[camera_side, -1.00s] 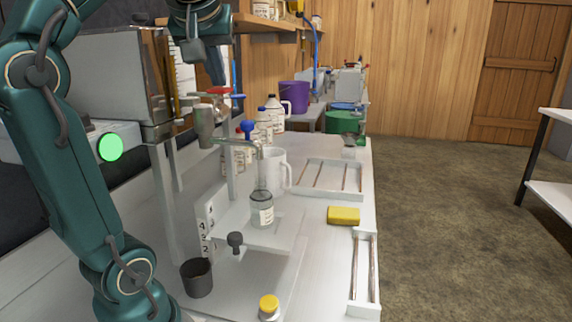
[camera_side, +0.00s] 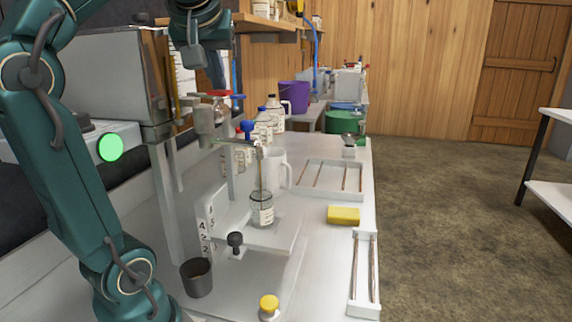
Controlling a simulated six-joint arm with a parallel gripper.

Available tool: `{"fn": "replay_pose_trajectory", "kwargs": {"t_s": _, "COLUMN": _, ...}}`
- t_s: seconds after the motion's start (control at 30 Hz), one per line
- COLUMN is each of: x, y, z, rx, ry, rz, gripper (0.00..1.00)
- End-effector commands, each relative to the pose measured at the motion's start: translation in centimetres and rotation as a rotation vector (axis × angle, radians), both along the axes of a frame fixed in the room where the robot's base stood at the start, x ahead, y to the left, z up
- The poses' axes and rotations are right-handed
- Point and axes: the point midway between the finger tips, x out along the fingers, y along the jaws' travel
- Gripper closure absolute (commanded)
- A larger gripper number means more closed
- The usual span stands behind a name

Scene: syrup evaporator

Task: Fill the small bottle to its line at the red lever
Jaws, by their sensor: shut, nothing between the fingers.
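The small bottle (camera_side: 262,210) is a clear jar with a white label. It stands upright on the raised white platform under the spout (camera_side: 240,142). A thin brown stream (camera_side: 261,170) runs from the spout down into its mouth. The level inside and the fill line are too small to make out. The red lever (camera_side: 222,96) sits on the valve above the spout. My gripper (camera_side: 213,72) is shut and empty, just above the lever; I cannot tell whether it touches it.
A white jug (camera_side: 275,168) stands behind the bottle. A dark cup (camera_side: 197,278), a yellow-capped jar (camera_side: 269,307) and a yellow sponge (camera_side: 343,215) are around the platform. Several bottles (camera_side: 272,112) line the back. A white rack (camera_side: 364,275) lies at the front right edge.

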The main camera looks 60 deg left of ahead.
Motion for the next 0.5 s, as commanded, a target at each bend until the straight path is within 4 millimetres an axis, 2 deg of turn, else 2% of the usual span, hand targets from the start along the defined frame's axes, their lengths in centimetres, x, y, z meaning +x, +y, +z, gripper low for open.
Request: {"fn": "replay_pose_trajectory", "kwargs": {"t_s": 0.5, "x": 0.0, "y": 0.0, "z": -1.6, "rx": -0.002, "ry": 0.003, "rz": 0.0, "gripper": 1.0}}
